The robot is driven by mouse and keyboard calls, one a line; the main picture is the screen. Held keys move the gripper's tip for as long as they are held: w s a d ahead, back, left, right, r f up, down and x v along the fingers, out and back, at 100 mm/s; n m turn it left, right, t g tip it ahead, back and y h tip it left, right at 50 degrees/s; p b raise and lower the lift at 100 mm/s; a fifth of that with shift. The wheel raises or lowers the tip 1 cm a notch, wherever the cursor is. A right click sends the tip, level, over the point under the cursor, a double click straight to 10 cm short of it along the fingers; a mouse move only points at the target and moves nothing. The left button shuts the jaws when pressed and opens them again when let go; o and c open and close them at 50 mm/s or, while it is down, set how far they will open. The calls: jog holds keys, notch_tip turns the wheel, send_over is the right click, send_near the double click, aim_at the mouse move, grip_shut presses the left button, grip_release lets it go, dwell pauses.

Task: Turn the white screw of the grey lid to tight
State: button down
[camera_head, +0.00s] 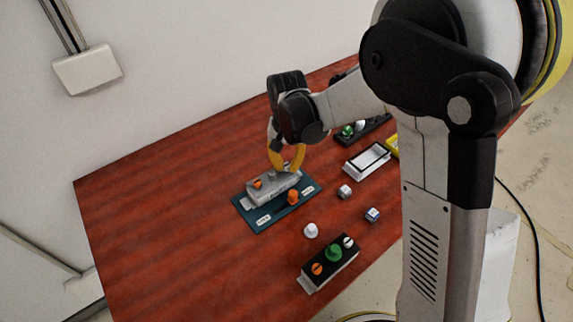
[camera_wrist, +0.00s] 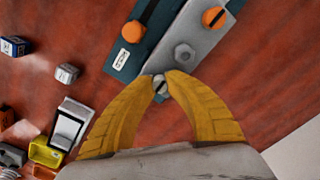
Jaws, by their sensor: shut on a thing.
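The grey lid (camera_head: 265,190) lies on a dark teal mat (camera_head: 258,221) with white labels. The lid also shows in the wrist view (camera_wrist: 204,45), with an orange slotted screw (camera_wrist: 214,17) at its far end and a grey knob (camera_wrist: 184,54) in the middle. The white screw (camera_wrist: 160,85) sits at the lid's near end, its dark slot visible between my yellow fingertips. My gripper (camera_head: 287,169) is shut on this screw, and it also shows in the wrist view (camera_wrist: 161,82). The fingers partly cover the screw's sides.
An orange knob (camera_head: 293,196) stands on the mat beside the lid. A black lid (camera_head: 345,262) with coloured screws lies in front. The table's left side is clear.

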aim_at(287, 165)
dwell(0.4)
jog(key=c, duration=1.3)
grip_release()
jog(key=shift+d, duration=0.1)
notch_tip(287, 165, up, 12)
jog(key=s+d+r+n+t, duration=0.1)
jog(key=s+d+r+t, duration=0.1)
jog(key=s+d, duration=0.5)
jog(key=s+d+r+n+t, duration=0.1)
jog(key=s+d+r+t, duration=0.2)
jog(key=s+d+t, duration=0.2)
jog(key=s+d, duration=0.3)
jog(key=s, duration=0.2)
jog(key=shift+s+d, duration=0.15)
jog(key=shift+s, duration=0.25)
